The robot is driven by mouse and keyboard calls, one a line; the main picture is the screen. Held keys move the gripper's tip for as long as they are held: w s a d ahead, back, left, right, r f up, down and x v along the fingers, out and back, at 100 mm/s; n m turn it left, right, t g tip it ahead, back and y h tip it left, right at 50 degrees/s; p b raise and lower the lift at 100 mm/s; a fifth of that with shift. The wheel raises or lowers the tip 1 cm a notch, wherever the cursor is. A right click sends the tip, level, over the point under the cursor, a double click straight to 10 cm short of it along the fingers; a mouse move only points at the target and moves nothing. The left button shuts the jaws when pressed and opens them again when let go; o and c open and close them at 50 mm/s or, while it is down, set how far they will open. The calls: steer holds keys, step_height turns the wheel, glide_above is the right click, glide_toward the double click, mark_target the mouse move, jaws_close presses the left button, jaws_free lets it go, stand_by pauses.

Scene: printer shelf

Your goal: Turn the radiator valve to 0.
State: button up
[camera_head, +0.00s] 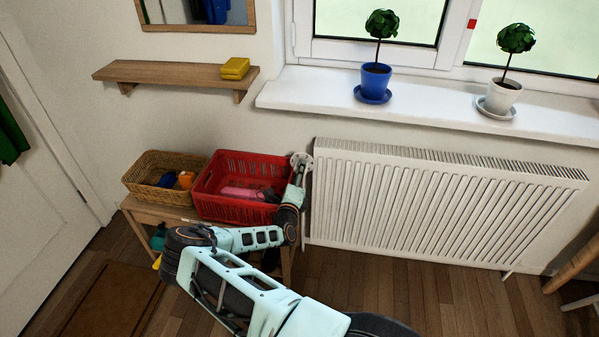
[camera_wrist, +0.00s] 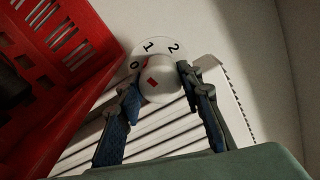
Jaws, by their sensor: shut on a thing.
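The radiator valve (camera_wrist: 163,88) is a white round knob with a small red mark on its face, in the wrist view. A white dial behind it carries the black figures 0, 1 and 2 along its upper edge. I cannot tell exactly which figure the red mark lines up with. My gripper (camera_wrist: 158,76) is shut on the knob, one dark finger on each side. In the head view the valve's pale disc (camera_head: 301,158) shows at the radiator's upper left corner, with my gripper (camera_head: 298,178) at it; the knob itself is mostly hidden there.
The white radiator (camera_head: 440,205) stands right of the valve. A red crate (camera_head: 215,207) with a pink thing inside sits close on the left, on a wooden bench, beside a wicker basket (camera_head: 140,187). The windowsill (camera_head: 435,115) with two potted plants juts out above the radiator.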

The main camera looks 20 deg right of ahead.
steer(key=n, duration=0.6)
steer(key=shift+n, duration=0.4)
stand_by(0.3)
steer(key=o, duration=1.2)
steer(key=shift+c, duration=0.2)
steer(key=v, duration=1.2)
